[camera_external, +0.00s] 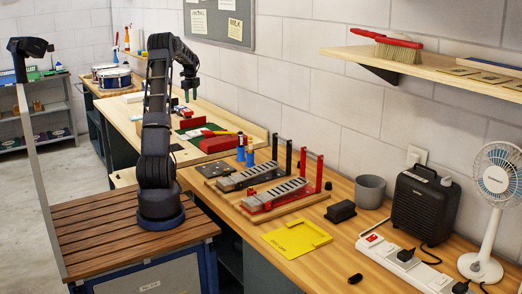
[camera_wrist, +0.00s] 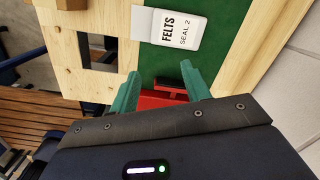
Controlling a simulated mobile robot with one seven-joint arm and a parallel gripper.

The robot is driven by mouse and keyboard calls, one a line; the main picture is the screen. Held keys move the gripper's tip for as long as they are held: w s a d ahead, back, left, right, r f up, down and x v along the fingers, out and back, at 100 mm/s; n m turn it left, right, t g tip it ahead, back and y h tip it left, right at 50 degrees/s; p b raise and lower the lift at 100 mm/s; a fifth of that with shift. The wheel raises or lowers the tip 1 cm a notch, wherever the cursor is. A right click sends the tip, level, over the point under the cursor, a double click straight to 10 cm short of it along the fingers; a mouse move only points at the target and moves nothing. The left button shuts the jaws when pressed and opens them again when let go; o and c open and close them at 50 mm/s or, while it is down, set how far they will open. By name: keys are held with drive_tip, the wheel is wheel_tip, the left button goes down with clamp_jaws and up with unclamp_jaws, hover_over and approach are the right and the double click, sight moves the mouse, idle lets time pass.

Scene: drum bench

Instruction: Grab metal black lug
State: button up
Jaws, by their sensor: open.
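My gripper (camera_external: 190,95) hangs above the far wooden bench, pointing down, with its green fingers apart and empty. In the wrist view the two green fingers of my gripper (camera_wrist: 162,88) stand either side of a red object (camera_wrist: 158,98) on a green mat. I see no contact with it. No lug is plain in the wrist view. In the external view a black block (camera_external: 340,211) lies on the near bench, right of the red rack. A smaller black piece (camera_external: 355,278) lies near that bench's front edge. I cannot tell which of them is the metal lug.
On the near bench are a red rack (camera_external: 285,197), yellow tray (camera_external: 297,238), grey cup (camera_external: 370,191), black case (camera_external: 422,208), power strip (camera_external: 400,262) and fan (camera_external: 495,180). A shelf (camera_external: 440,70) overhangs.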

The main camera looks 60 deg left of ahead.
drive_tip(key=s+a+f, duration=0.3)
drive_tip(key=a+f, duration=0.2)
drive_tip(key=s+a+f+m, duration=0.1)
drive_tip(key=s+a+f, duration=0.3)
drive_tip(key=f, duration=0.1)
drive_tip(key=s+a+f+m, duration=0.1)
drive_tip(key=s+a+f, duration=0.2)
drive_tip(key=a+f, duration=0.2)
drive_tip(key=shift+s+a+f+h, duration=0.2)
drive_tip(key=shift+a+f+h, duration=0.1)
drive_tip(key=shift+f+h, duration=0.1)
drive_tip(key=shift+w+f, duration=0.15)
drive_tip(key=shift+f, duration=1.3)
drive_tip(key=shift+w+f, duration=0.15)
drive_tip(key=shift+f, duration=1.25)
drive_tip(key=shift+c, duration=0.2)
clamp_jaws()
